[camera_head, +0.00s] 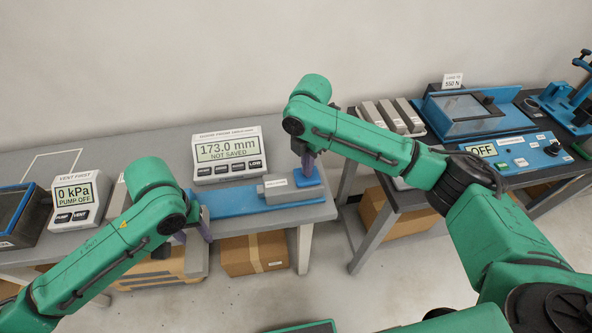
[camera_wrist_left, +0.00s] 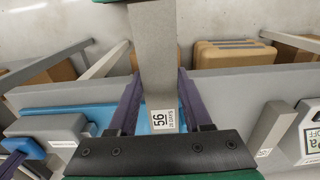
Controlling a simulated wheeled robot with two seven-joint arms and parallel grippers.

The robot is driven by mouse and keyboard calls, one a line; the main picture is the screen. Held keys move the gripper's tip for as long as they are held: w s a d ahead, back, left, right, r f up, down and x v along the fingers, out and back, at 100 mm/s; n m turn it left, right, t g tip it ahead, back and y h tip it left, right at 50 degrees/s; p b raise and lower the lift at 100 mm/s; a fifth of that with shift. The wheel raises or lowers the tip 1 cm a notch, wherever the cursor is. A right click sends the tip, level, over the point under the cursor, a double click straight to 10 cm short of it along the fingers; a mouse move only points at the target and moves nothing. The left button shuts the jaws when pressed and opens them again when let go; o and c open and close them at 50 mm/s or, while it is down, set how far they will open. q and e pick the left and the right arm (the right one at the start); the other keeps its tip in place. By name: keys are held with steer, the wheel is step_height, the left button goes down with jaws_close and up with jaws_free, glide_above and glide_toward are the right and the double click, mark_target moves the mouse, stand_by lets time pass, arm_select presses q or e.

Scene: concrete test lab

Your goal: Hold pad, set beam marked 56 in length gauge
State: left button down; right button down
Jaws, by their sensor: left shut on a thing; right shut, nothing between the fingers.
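The beam marked 56 (camera_wrist_left: 155,60) is grey with a white label, seen in the left wrist view. My left gripper (camera_wrist_left: 157,112) is shut on it near the label. In the head view my left gripper (camera_head: 200,225) is at the left end of the blue length gauge (camera_head: 235,205), partly hidden by my arm. The gauge carries a grey labelled block (camera_head: 288,187) toward its right end. My right gripper (camera_head: 308,162) is shut and empty, its tips down at the blue pad (camera_head: 310,179); whether they touch cannot be told. The gauge display (camera_head: 226,153) reads 173.0 mm, NOT SAVED.
A pump display (camera_head: 76,198) reading 0 kPa, PUMP OFF stands at the left. Several grey beams (camera_head: 390,116) lie in a rack on the right table beside a blue machine (camera_head: 470,110) and a panel reading OFF (camera_head: 505,154). A floor gap separates the tables. Cardboard boxes (camera_head: 255,254) sit below.

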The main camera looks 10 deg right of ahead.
steer(key=shift+s+f, duration=0.1)
arm_select(q)
steer(key=shift+w+d+r+m, duration=0.1)
steer(key=shift+w+d+m, duration=0.05)
steer(key=shift+w+m, duration=0.2)
steer(key=w+d+r+m, duration=0.1)
steer(key=w+d+m, duration=0.1)
steer(key=w+m, duration=0.1)
steer(key=w+d+r+m, duration=0.1)
steer(key=w+d+m, duration=0.1)
steer(key=w+m, duration=0.2)
steer(key=w+d+r+m, duration=0.1)
steer(key=w+m, duration=0.2)
steer(key=m, duration=0.3)
steer(key=shift+w+d+m, duration=0.15)
steer(key=shift+d+m, duration=0.1)
steer(key=shift+d, duration=0.15)
steer(key=m, duration=0.1)
steer(key=w+m, duration=0.1)
steer(key=m, duration=0.1)
steer(key=shift+w+a+f+m, duration=0.15)
steer(key=shift+a+m, duration=0.1)
steer(key=shift+m, duration=0.05)
glide_above(226, 202)
steer(key=shift+w+f, duration=0.15)
steer(key=shift+f, duration=2)
steer(key=shift+f, duration=0.55)
steer(key=shift+c, duration=1.2)
jaws_free()
steer(key=shift+f, duration=0.1)
